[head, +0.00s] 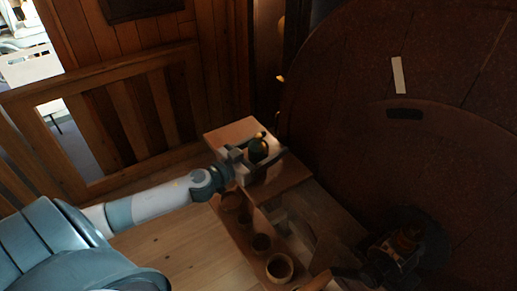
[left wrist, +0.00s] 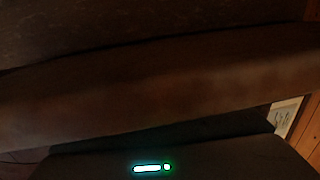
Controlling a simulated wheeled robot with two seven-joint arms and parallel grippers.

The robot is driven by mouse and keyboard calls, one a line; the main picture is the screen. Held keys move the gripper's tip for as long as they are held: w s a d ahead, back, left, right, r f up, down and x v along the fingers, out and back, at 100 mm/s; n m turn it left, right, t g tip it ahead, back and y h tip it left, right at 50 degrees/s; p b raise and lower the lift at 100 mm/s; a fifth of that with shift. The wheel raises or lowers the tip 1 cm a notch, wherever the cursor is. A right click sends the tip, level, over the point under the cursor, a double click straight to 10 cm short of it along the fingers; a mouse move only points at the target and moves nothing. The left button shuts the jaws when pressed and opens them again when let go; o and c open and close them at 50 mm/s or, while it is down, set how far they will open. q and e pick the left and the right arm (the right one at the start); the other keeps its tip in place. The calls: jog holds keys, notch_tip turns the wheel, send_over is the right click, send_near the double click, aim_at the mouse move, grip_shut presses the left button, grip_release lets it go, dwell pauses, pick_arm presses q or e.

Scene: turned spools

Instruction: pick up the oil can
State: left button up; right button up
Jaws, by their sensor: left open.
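A small dark rounded object with a dull yellowish tint, which looks like the oil can (head: 258,147), stands on the wooden bench top in the head view. My left gripper (head: 250,158) is open at it, with its fingers reaching close around its near side. I cannot tell whether the fingers touch it. The can is partly hidden by the gripper and is small and dim. The left wrist view is very dark and does not clearly show the can.
The wooden bench (head: 289,178) has a lower shelf with several round turned wooden pieces, one a cup-like spool (head: 279,267). A huge brown disc (head: 430,100) stands at the right. A wooden railing (head: 120,72) stands at left.

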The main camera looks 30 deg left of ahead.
dwell(0.4)
pick_arm(q)
jog(key=c, duration=1.2)
jog(key=shift+o, duration=0.2)
jog(key=shift+r, duration=0.15)
jog(key=shift+r, duration=0.4)
notch_tip(320, 180, up, 3)
jog(key=shift+f+b, duration=0.1)
jog(key=shift+b, duration=0.3)
jog(key=d+r+b, duration=0.1)
jog(key=d+r, duration=0.6)
jog(key=d, duration=0.4)
jog(key=shift+d+b, duration=0.35)
jog(key=shift+b, duration=0.05)
